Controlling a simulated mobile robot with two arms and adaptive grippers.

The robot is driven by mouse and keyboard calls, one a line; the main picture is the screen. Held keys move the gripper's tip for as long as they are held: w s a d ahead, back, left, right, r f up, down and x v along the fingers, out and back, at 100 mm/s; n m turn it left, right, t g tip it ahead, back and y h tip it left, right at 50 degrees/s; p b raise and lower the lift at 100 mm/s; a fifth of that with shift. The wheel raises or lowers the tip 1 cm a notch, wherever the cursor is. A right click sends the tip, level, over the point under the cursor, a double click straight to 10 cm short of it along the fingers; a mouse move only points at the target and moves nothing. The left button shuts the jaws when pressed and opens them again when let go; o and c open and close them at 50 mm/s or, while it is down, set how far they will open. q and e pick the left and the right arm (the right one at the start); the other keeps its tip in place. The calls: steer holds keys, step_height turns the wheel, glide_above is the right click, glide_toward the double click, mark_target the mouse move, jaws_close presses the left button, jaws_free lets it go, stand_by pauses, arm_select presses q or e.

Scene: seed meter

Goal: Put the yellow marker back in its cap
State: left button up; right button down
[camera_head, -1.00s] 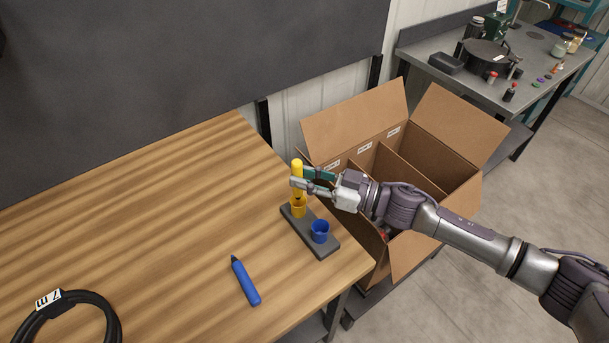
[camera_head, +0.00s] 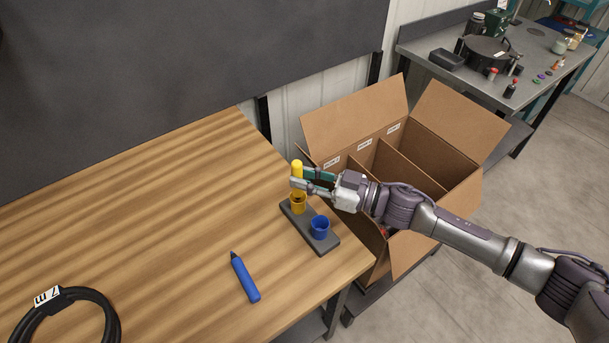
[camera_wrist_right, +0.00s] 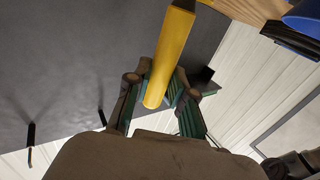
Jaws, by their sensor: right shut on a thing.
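The yellow marker (camera_head: 297,169) is upright in my right gripper (camera_head: 308,184), whose fingers are shut on it. The right wrist view shows the marker (camera_wrist_right: 170,55) between the green-padded fingers (camera_wrist_right: 160,98). The yellow cap (camera_head: 299,205) stands in a dark holder (camera_head: 304,226) near the table's right edge. The marker's lower end is right over the cap's mouth; I cannot tell whether the tip is inside it. A blue cap (camera_head: 319,228) stands in the same holder. My left gripper is not in view.
A blue marker (camera_head: 245,277) lies on the wooden table (camera_head: 150,220), left of the holder. A coiled black cable (camera_head: 70,300) is at the front left. An open cardboard box (camera_head: 355,125) with dividers stands beyond the table's right edge, under my right arm.

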mark_target(305, 199)
steer(key=shift+f, duration=0.45)
steer(key=shift+f, duration=0.35)
steer(key=shift+f+b, duration=0.7)
steer(key=shift+f, duration=0.1)
stand_by(1.3)
steer(key=c, duration=0.9)
jaws_free()
